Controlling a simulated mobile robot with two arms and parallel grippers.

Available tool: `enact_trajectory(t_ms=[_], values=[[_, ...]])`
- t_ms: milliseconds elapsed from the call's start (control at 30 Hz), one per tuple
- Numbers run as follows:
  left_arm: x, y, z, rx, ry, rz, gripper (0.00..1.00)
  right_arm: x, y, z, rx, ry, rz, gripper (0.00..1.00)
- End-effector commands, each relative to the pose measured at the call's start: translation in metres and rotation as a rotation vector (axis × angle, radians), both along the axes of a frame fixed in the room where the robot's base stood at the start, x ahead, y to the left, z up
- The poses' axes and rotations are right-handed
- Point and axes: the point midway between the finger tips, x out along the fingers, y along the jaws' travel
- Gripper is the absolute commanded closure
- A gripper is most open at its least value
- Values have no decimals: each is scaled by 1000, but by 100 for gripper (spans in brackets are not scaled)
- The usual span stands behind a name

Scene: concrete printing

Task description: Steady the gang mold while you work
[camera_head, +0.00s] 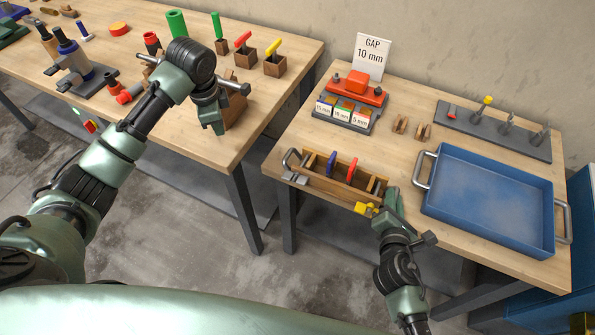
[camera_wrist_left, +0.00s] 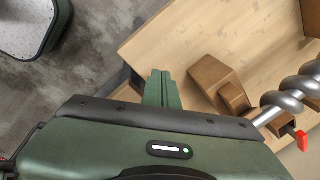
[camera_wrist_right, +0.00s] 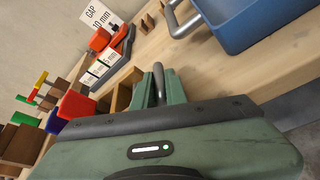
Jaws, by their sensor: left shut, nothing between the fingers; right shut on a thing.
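The gang mold (camera_head: 315,182) is a long wooden box with inner partitions, near the front edge of the right table. A blue piece (camera_head: 332,162) and a red piece (camera_head: 351,169) stand upright in it. A bent metal handle (camera_head: 290,158) shows at its left end. My right gripper (camera_head: 391,197) is at the mold's right end. In the right wrist view its fingers (camera_wrist_right: 160,88) are shut on a grey metal bar (camera_wrist_right: 158,72), which looks like the mold's right handle. My left gripper (camera_head: 217,128) is shut and empty over the left table's right edge; its fingers show in the left wrist view (camera_wrist_left: 161,88).
A yellow clamp (camera_head: 366,209) and a grey clamp (camera_head: 295,178) sit at the mold's front. A blue tray (camera_head: 490,200) lies to the right. Behind are a spacer rack (camera_head: 345,119) and the gap sign (camera_head: 372,55). Wooden blocks stand near my left gripper (camera_wrist_left: 214,78).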

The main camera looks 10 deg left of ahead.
Motion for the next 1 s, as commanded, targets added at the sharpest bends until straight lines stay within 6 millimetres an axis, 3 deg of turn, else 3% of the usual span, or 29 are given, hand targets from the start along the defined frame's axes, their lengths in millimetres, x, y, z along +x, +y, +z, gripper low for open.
enact_trajectory(t_ms=[33,100,200,300,433,567,1000], values=[[-3,-34,10,-73,34,-83,100,1,0,1,1,-3,0,100],[-9,-75,20,-155,77,-227,100,1,0,1,1,-3,0,100],[-16,-122,34,-245,114,-439,100,1,0,1,1,-3,0,100],[-22,-154,46,-303,129,-608,100,1,0,1,1,-3,0,100],[-27,-175,52,-343,136,-724,100,1,0,1,1,-2,-1,100],[-30,-182,44,-353,139,-751,100,1,0,1,1,-2,-1,100],[-36,-211,-39,-353,140,-747,100,1,0,1,1,-2,-1,100]])
